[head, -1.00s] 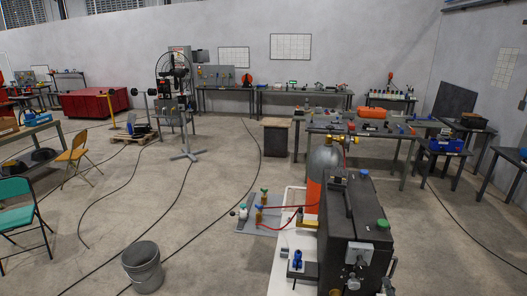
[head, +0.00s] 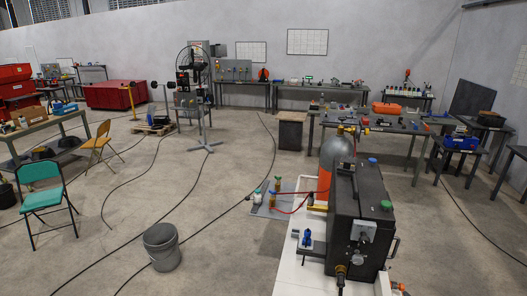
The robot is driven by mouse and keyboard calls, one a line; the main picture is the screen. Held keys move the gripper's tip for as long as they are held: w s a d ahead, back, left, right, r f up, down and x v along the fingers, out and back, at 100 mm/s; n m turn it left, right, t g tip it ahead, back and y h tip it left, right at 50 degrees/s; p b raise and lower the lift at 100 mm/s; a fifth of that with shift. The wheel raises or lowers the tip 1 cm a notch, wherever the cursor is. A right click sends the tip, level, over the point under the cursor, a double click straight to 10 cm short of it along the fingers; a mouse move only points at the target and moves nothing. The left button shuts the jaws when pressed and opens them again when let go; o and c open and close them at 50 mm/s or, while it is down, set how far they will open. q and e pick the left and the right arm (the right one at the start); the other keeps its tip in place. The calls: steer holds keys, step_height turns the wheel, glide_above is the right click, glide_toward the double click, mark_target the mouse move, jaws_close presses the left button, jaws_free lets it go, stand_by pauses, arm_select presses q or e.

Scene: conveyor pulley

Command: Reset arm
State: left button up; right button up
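Neither of my grippers nor my arms shows in the head view. Close in front at the right stands a dark machine box (head: 362,215) with a green knob, a blue knob and a grey switch plate on it. It stands on a white surface (head: 287,272). A grey and orange cylinder (head: 338,158) stands behind the box, with red hoses running left from it. No conveyor pulley can be made out.
A grey bucket (head: 161,247) and cables lie on the floor at left. A green chair (head: 43,197) and a yellow chair (head: 99,143) stand farther left. Workbenches with tools line the back and right. The middle floor is mostly clear.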

steer(key=s+d+f+m+g, duration=0.3)
steer(key=s+f+g, duration=0.1)
steer(key=s+f, duration=0.4)
steer(key=s+a+f+m+g+y, duration=0.2)
steer(key=s+a+f+g, duration=0.15)
steer(key=s+f, duration=0.55)
steer(key=s+a+f+m+g+y, duration=0.25)
steer(key=s+f+g, duration=0.35)
steer(key=s, duration=0.6)
step_height(320, 180, down, 35)
steer(key=a+n+b, duration=0.1)
steer(key=b, duration=0.4)
arm_select(q)
step_height(320, 180, down, 11)
steer(key=s+b, duration=0.1)
steer(key=b, duration=0.4)
steer(key=shift+s+b, duration=0.3)
steer(key=shift+b, duration=0.05)
arm_select(e)
steer(key=s+f+g, duration=0.1)
steer(key=s+f, duration=1.9)
steer(key=f, duration=0.4)
steer(key=shift+s+a+f+n, duration=0.2)
steer(key=shift+s+f+n, duration=0.1)
steer(key=shift+n, duration=0.15)
arm_select(q)
steer(key=shift+r, duration=0.1)
